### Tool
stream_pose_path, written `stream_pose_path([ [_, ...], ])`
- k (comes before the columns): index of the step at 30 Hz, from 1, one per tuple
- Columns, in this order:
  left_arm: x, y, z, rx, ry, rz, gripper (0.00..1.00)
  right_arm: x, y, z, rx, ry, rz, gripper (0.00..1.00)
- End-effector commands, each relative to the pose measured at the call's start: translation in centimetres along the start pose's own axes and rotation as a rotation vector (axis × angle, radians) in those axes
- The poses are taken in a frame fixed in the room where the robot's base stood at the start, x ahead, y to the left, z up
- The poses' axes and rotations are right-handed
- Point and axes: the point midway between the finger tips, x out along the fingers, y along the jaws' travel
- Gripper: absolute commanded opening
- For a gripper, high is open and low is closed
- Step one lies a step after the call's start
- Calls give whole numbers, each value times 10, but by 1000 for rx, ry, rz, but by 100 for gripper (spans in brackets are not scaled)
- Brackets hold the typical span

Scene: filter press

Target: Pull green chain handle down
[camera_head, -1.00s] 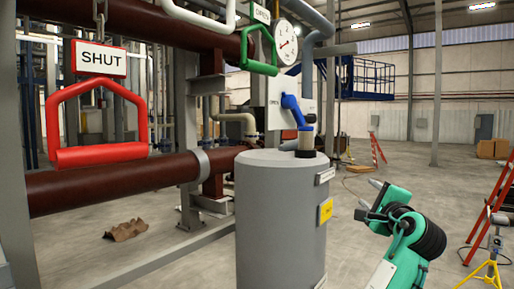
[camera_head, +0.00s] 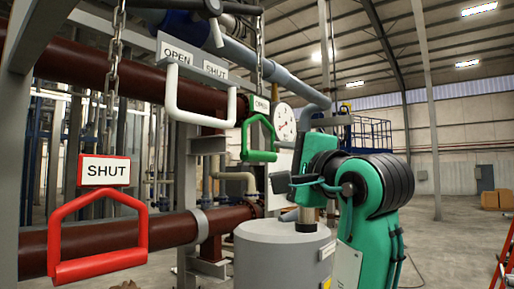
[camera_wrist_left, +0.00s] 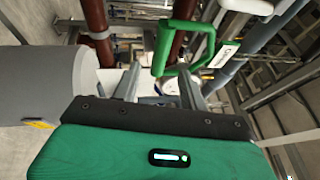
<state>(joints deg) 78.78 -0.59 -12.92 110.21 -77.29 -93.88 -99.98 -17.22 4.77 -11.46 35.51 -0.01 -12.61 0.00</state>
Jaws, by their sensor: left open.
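The green chain handle (camera_head: 261,154) hangs from a chain in the middle of the head view, below a sign that reads OPEN. It also shows in the left wrist view (camera_wrist_left: 166,50), beyond the fingertips. My left gripper (camera_head: 279,183) is just right of and below the handle in the head view, apart from it. In the left wrist view its two fingers (camera_wrist_left: 159,70) are spread and nothing is between them. My right gripper is not in view.
A red handle (camera_head: 100,262) marked SHUT hangs at the left. A white handle (camera_head: 200,121) hangs between, under OPEN and SHUT labels. A round gauge (camera_head: 284,123) is behind the green handle. A grey tank (camera_head: 270,262) stands below. Brown pipes (camera_head: 165,232) run behind.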

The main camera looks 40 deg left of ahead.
Motion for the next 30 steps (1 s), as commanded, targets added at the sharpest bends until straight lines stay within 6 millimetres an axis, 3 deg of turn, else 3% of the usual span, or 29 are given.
stream_pose_path([
  [1, 14, -6, 1, 3, -4, 1, 43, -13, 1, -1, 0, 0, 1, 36],
  [6, 48, -6, 1, 3, -3, 0, 43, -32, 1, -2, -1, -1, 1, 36],
  [13, 82, -3, 0, 4, -1, 1, 43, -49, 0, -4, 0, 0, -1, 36],
  [19, 95, -1, 0, 1, 0, -1, 43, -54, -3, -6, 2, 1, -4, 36],
  [28, 96, 0, 0, 1, 0, -1, 43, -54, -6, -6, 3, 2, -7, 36],
  [30, 96, 0, 0, 1, 0, -1, 30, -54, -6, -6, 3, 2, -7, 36],
])
